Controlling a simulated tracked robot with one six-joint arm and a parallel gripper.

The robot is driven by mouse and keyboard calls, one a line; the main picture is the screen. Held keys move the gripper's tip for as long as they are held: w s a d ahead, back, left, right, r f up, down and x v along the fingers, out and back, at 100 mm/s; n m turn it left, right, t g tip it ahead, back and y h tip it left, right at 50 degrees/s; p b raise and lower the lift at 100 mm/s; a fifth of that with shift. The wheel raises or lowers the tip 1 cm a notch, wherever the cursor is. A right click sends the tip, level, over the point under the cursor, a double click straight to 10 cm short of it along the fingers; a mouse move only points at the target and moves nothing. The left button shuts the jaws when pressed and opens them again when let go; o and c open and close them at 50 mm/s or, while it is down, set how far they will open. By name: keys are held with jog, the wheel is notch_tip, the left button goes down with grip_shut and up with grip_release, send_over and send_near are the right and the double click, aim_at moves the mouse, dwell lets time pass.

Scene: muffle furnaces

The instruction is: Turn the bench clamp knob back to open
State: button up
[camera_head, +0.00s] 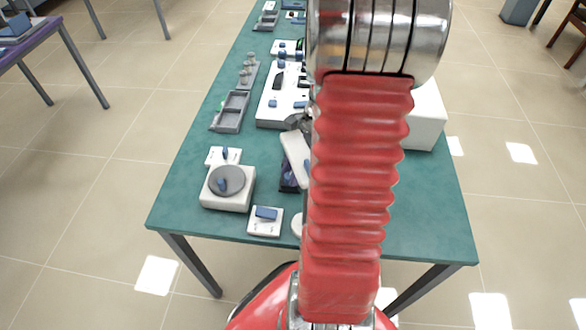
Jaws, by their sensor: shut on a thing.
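My red arm stands across the middle of the head view and hides much of the bench behind it. A small dark grey part (297,122) shows at the arm's left edge and may belong to my gripper. Its fingertips are hidden, and so is anything between them. I cannot pick out the bench clamp knob for sure. A tilted white piece (295,150) and a dark blue box (288,180) show just below the grey part, both partly hidden by the arm.
The green bench (180,200) carries a white dial unit (228,195), a white plate with a blue handle (265,221), a grey tray (231,112) and a white panel (270,110). A white box (428,118) stands right of the arm. The bench's front right is clear.

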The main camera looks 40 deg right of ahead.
jog(key=shift+w, duration=0.1)
jog(key=shift+c, duration=0.5)
jog(key=shift+n+g, duration=0.3)
jog(key=shift+n, duration=0.5)
jog(key=shift+w, duration=0.1)
jog(key=o, duration=1.1)
jog(key=shift+c, duration=0.2)
jog(key=v, duration=1.3)
jog(key=shift+d+r, duration=0.25)
jog(key=shift+r, duration=0.1)
